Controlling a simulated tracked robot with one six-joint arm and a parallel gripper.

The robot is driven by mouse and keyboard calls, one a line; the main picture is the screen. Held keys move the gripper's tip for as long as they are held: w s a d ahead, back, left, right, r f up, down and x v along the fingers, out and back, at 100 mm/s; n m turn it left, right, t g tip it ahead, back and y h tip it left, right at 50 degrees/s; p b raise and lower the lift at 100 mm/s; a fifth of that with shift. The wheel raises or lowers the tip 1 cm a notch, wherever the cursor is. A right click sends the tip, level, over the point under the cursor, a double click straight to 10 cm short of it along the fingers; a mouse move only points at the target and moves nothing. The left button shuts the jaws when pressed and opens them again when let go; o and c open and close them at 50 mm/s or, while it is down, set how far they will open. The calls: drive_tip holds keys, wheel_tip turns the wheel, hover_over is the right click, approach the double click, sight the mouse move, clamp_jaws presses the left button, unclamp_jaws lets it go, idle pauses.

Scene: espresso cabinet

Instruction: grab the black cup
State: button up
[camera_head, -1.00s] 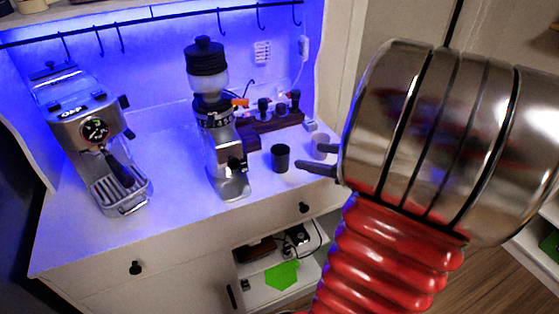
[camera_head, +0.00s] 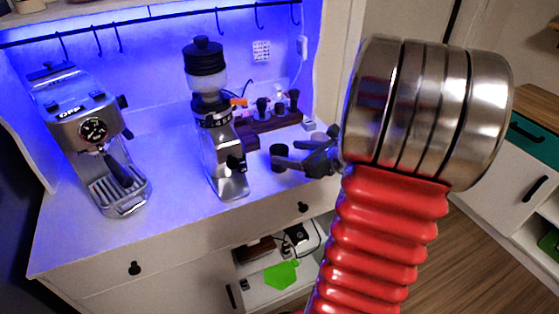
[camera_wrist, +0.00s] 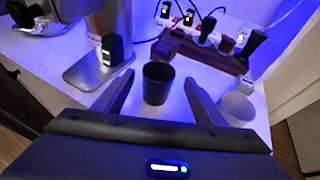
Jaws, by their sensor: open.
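The black cup (camera_head: 278,156) stands upright on the white cabinet top, right of the grinder. In the wrist view the black cup (camera_wrist: 157,83) is a dark open-topped cup between and just beyond my two fingers. My gripper (camera_head: 290,155) reaches in from the right in the head view, its fingers at the cup and partly over it. In the wrist view my gripper (camera_wrist: 160,92) is open, with a finger on either side of the cup and visible gaps. Nothing is held.
A pale cup (camera_wrist: 237,108) stands close to the right finger. The steel grinder (camera_head: 220,150) is left of the cup. A wooden stand (camera_wrist: 200,52) with dark-handled tools is behind it. An espresso machine (camera_head: 95,135) stands at far left. The counter's front edge is near.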

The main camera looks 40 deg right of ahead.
sight(273, 151)
drive_tip(key=shift+x, duration=2.6)
drive_tip(key=shift+a+f, duration=0.1)
drive_tip(key=shift+c, duration=0.5)
drive_tip(key=c, duration=1.1)
